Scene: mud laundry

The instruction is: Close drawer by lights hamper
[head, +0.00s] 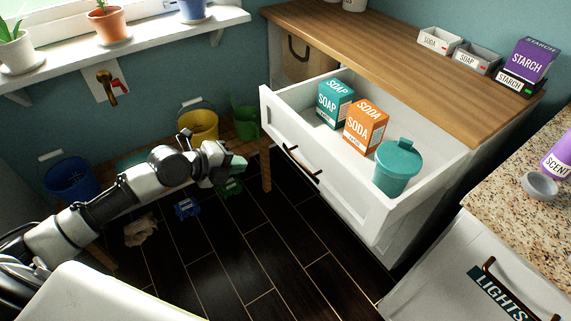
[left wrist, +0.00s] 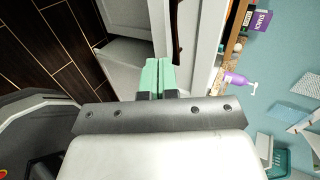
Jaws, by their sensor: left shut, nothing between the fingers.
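The white drawer (head: 335,175) stands pulled out from the cabinet under the wooden counter. It holds a teal soap box (head: 334,103), an orange soda box (head: 366,127) and a teal lidded tub (head: 397,168). A dark handle (head: 301,164) is on its front. The white lights hamper (head: 440,262), labelled LIGHTS, is at lower right. My left gripper (head: 238,164) is left of the drawer front, apart from it in the head view. Its green fingers (left wrist: 159,76) are shut and empty in the left wrist view, pointing towards white panels. My right gripper is not in view.
The wooden counter (head: 390,55) carries small labelled bins and a purple starch box (head: 533,60). A granite counter (head: 510,170) is above the hamper. A low wooden bench with buckets (head: 198,124) stands behind my left arm. Dark floor (head: 270,240) before the drawer is clear.

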